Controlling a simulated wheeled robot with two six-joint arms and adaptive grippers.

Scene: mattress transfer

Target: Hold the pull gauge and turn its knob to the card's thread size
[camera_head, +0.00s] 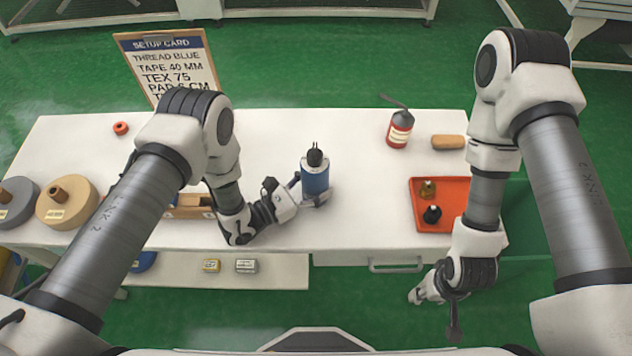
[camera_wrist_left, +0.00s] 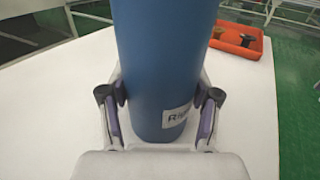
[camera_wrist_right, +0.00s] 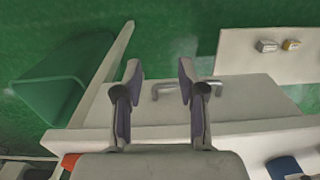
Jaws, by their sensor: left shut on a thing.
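A blue upright cylinder (camera_head: 315,180) with a pale band and a dark pronged top stands at mid-table; it looks like the pull gauge. My left gripper (camera_head: 297,192) is shut on its lower part. In the left wrist view the blue body (camera_wrist_left: 165,60) sits between both finger pads, with a partly hidden white label (camera_wrist_left: 177,116). The setup card (camera_head: 168,62) reads THREAD BLUE, TAPE 40 MM, TEX 75; its lower lines are partly hidden by my left arm. My right gripper (camera_head: 418,297) is open and empty, off the table's front edge; its spread fingers (camera_wrist_right: 160,75) show in the right wrist view.
An orange tray (camera_head: 418,220) with two small knobbed items lies at right. Spools (camera_head: 66,202) are at far left. A drawer handle (camera_head: 395,266) sticks out in front. The table between gauge and tray is clear.

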